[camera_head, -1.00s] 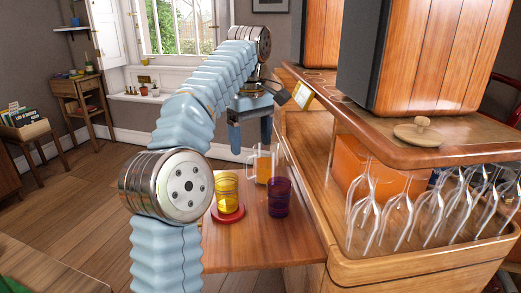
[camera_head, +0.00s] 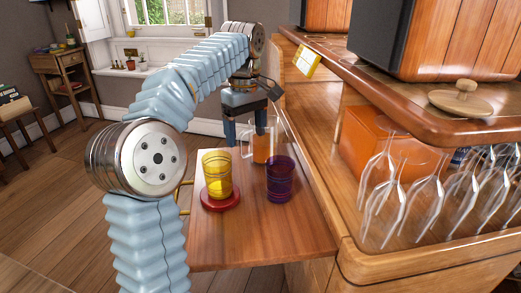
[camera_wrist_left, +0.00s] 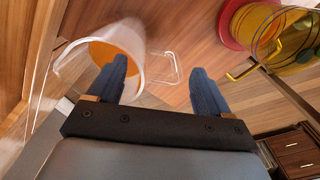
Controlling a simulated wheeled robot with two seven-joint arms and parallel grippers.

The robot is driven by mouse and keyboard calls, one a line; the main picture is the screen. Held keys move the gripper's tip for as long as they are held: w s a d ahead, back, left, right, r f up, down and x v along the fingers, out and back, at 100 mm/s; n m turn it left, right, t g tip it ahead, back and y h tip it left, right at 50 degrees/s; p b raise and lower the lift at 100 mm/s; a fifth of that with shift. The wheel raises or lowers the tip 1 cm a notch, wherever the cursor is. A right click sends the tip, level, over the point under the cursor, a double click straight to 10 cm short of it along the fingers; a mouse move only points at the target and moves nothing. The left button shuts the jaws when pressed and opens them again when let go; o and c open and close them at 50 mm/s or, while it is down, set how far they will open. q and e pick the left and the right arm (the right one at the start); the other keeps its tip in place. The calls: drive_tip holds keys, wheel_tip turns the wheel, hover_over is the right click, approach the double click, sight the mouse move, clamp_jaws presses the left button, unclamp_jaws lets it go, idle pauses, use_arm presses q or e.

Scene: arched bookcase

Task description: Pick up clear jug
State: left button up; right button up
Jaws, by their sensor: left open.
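The clear jug (camera_head: 263,147) stands on a wooden shelf board, with orange showing through or in it. Its clear handle points left in the head view. In the left wrist view the jug (camera_wrist_left: 104,52) is at upper left, with its handle (camera_wrist_left: 165,68) toward the middle. My left gripper (camera_head: 246,138) is open and empty, pointing down right over the jug's handle side. In the left wrist view one finger overlaps the jug's rim and the other is past the handle. Touching cannot be told. My right gripper is not in view.
A yellow cup (camera_head: 217,176) stands on a red coaster (camera_head: 221,202), with a purple cup (camera_head: 280,180) right of it. The wooden board (camera_head: 250,245) is clear in front. Several upside-down glasses (camera_head: 430,195) stand in the bookcase at right. A dark speaker (camera_head: 430,40) is above.

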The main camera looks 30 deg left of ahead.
use_arm(q)
wheel_tip(320, 180, down, 4)
drive_tip(key=shift+s+f+b, duration=0.15)
drive_tip(key=shift+f+b, duration=0.05)
drive_tip(key=shift+b, duration=0.45)
clamp_jaws()
